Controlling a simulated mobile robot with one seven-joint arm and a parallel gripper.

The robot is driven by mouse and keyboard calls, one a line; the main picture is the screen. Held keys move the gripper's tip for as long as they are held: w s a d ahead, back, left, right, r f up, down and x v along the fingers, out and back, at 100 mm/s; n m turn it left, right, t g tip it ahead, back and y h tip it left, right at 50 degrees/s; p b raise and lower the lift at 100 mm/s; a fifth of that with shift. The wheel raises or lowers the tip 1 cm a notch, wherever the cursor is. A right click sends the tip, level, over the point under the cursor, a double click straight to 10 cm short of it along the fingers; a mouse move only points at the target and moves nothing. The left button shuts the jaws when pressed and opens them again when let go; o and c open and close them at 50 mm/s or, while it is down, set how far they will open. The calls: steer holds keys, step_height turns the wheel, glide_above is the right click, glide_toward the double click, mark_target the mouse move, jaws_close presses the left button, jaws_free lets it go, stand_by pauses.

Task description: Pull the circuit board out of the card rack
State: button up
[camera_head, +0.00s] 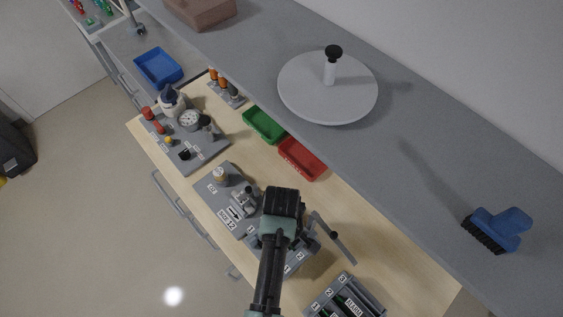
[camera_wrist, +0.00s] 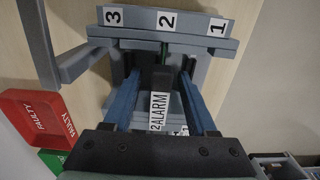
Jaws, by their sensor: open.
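The grey card rack, marked 3, 2 and 1, fills the upper middle of the wrist view (camera_wrist: 215,45). In the head view it is partly hidden under my arm (camera_head: 297,262). A dark card handle (camera_wrist: 158,77) with a white "2 ALARM" label stands in line with slot 2. A thin green strip of the circuit board (camera_wrist: 163,52) shows behind it. My gripper (camera_wrist: 158,82) is open, with one blue finger on each side of the handle. I cannot tell whether either finger touches it. Most of the board is hidden.
A grey lever (camera_head: 335,238) sticks out beside the rack. A red tray (camera_head: 302,158), labelled FAULTY in the wrist view, and a green tray (camera_head: 264,124) lie along the shelf. Another labelled rack (camera_head: 345,300) stands at lower right. The grey shelf (camera_head: 430,120) overhangs the bench.

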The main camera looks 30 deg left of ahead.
jaws_close()
steer(key=c, duration=0.7)
jaws_free()
jaws_close()
steer(key=shift+r, duration=0.2)
steer(key=shift+r+p, duration=4.15)
steer(key=shift+p, duration=0.25)
steer(key=shift+f, duration=0.1)
